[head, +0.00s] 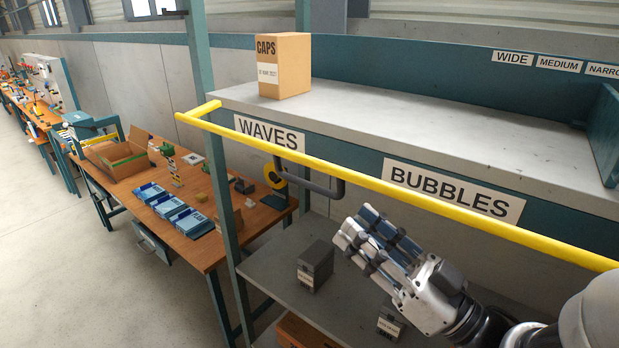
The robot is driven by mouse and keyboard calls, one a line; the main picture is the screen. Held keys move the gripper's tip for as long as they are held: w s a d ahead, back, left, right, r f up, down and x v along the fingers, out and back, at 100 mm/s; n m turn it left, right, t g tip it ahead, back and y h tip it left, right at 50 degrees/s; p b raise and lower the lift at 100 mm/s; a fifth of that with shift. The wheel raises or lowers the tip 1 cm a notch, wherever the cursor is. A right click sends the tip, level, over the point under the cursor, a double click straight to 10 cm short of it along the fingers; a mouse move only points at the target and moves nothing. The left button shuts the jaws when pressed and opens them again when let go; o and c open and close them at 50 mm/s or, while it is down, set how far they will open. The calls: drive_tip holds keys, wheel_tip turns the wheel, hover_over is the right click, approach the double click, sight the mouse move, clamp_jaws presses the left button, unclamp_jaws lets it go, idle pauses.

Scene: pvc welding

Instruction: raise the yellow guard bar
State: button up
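The yellow guard bar (400,196) runs along the front of the shelf unit, from an upper-left corner down to the right edge of the view. Its left end bends back beside the teal post. A dark grey U-shaped handle (326,189) hangs just below the bar, left of the middle. My gripper (357,224) is in front of the shelf, below the bar and to the lower right of the handle, apart from both. Its fingers point up and left, with a gap between them and nothing held. The right end of the bar is out of view.
A CAPS box (285,67) stands on the upper shelf (420,110), otherwise clear. The WAVES (270,133) and BUBBLES labels sit behind the bar. Dark boxes (316,265) stand on the lower shelf. A wooden workbench (205,180) with blue trays is at left.

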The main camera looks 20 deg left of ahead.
sight(308, 182)
drive_tip(key=p+x, duration=0.1)
drive_tip(key=x, duration=1)
drive_tip(key=shift+w+r, duration=0.1)
drive_tip(key=shift+c, duration=0.2)
clamp_jaws()
drive_tip(key=shift+a, duration=0.1)
